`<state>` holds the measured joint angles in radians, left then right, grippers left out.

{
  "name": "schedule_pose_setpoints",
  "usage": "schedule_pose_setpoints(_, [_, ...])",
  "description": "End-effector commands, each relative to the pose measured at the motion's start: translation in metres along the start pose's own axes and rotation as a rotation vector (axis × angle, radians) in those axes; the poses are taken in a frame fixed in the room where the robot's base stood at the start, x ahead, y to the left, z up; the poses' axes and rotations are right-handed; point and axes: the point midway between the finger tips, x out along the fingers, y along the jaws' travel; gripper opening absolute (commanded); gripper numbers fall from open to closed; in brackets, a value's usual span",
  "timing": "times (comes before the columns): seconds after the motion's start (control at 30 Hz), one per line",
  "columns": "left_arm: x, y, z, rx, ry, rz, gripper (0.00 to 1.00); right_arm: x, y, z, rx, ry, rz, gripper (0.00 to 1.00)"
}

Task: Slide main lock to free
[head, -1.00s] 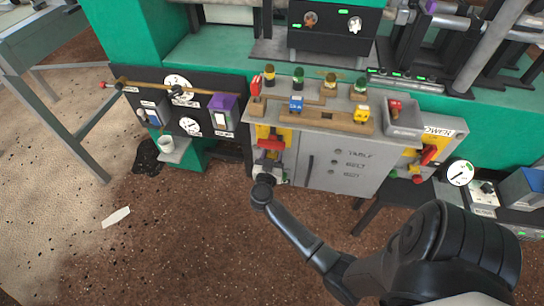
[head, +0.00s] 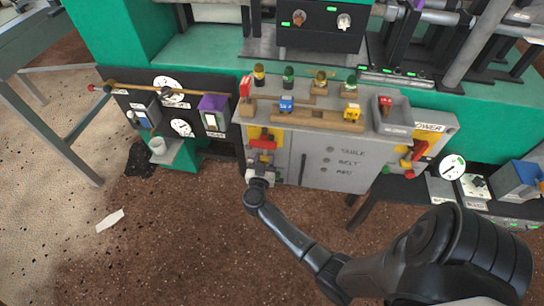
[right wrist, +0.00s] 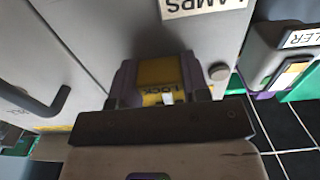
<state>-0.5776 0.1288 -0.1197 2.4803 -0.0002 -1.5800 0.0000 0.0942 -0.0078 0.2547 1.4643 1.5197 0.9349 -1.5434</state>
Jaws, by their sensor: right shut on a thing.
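The main lock shows in the right wrist view as a yellow plate (right wrist: 160,72) marked LOCK, set on the grey panel, with a small white piece at its near edge. My right gripper (right wrist: 160,95) is at this plate, with a finger on each side, shut on the lock. In the head view, my right gripper (head: 260,172) is at the lower left of the grey cabinet front, just below a red handle (head: 263,143) on a yellow backing. The gripped part is mostly hidden there by the gripper. My left gripper is not in view.
The grey cabinet (head: 345,178) has markings for table and belt. A POWER box (head: 428,135) with a red lever is at right. A black handle (right wrist: 45,103) lies near the gripper.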

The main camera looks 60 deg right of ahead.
Motion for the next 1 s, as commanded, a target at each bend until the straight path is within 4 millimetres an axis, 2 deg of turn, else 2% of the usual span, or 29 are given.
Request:
schedule_pose_setpoints(0.03, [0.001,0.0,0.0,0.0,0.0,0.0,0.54,-0.001,0.002,0.006,-0.002,-0.01,0.001,0.0])
schedule_pose_setpoints(0.17, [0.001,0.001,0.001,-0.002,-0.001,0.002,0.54,-0.001,0.002,0.007,-0.003,-0.012,0.001,0.0])
schedule_pose_setpoints(0.2, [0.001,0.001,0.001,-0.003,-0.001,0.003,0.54,-0.001,0.003,0.008,-0.003,-0.013,0.001,0.43])
schedule_pose_setpoints(0.47, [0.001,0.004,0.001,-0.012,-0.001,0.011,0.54,-0.001,0.002,0.006,-0.003,-0.01,0.001,0.68])
schedule_pose_setpoints(0.77, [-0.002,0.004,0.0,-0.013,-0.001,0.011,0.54,-0.003,0.002,0.004,-0.002,-0.008,0.001,0.68])
schedule_pose_setpoints(0.87, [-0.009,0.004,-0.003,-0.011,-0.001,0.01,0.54,-0.013,0.002,0.002,-0.004,-0.01,0.001,0.68])
schedule_pose_setpoints(1.0, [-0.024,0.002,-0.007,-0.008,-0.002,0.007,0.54,-0.037,0.002,0.0,-0.005,-0.012,0.0,0.68])
